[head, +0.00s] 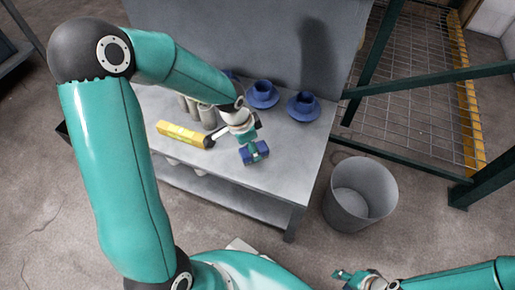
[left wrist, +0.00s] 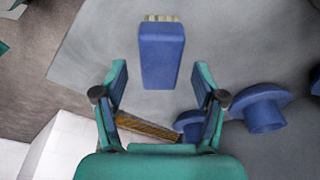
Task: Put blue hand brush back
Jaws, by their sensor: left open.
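The blue hand brush (left wrist: 161,58) shows in the left wrist view as a blue block with pale bristles at its top end. It lies ahead of and between the fingers of my left gripper (left wrist: 161,78), with a gap on both sides. My left gripper is open and empty. In the head view my left gripper (head: 250,141) is above the front right part of the grey table (head: 262,190). Blue shows at its fingers there, but I cannot tell brush from finger pads. My right gripper (head: 352,279) is at the bottom, away from the table, too small to judge.
Two blue flanged parts (head: 262,95) (head: 303,107) stand at the table's back right. Several grey cylinders (head: 205,115) and a yellow block-like object (head: 182,135) lie left of my left gripper. A grey bin (head: 360,194) stands right of the table, before a green-framed mesh rack (head: 420,75).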

